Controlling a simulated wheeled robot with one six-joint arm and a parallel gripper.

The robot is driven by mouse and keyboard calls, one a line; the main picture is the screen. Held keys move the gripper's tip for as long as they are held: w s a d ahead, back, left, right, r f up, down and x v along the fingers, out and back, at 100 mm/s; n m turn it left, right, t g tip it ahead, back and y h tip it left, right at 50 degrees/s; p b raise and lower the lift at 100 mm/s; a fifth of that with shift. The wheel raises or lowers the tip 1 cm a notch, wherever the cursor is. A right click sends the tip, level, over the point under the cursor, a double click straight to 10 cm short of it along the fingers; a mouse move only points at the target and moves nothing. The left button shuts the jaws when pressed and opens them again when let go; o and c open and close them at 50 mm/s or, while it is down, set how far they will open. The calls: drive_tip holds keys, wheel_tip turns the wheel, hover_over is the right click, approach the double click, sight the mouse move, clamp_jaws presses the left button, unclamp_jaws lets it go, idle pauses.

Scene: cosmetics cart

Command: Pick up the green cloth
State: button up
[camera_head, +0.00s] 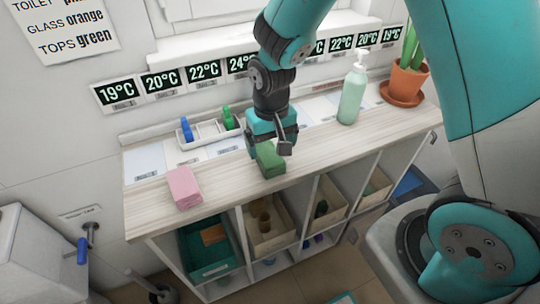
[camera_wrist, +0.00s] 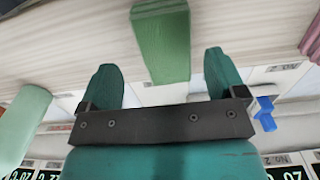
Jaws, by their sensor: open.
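The green cloth (camera_head: 270,160) is a folded block lying on the pale wooden top of the shelf unit, near the middle. My gripper (camera_head: 275,146) is above and just behind it in the head view, partly covering its back. In the wrist view the green cloth (camera_wrist: 163,42) lies beyond and between the two teal fingertips of my open gripper (camera_wrist: 163,70). Nothing is held. I cannot tell the exact height of the fingers over the cloth.
A pink cloth (camera_head: 185,187) lies on the left of the shelf top (camera_head: 225,180). A white tray (camera_head: 207,131) with blue and green items stands behind. A pump bottle (camera_head: 352,95) and a potted plant (camera_head: 405,80) stand to the right. The wood around the green cloth is clear.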

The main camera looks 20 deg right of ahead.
sight(270, 152)
drive_tip(key=f, duration=0.4)
drive_tip(key=shift+w+a, duration=0.1)
drive_tip(key=shift+a, duration=0.1)
drive_tip(key=c, duration=1)
drive_tip(key=shift+r, duration=0.1)
wheel_tip(270, 152, up, 20)
drive_tip(key=shift+o, duration=0.4)
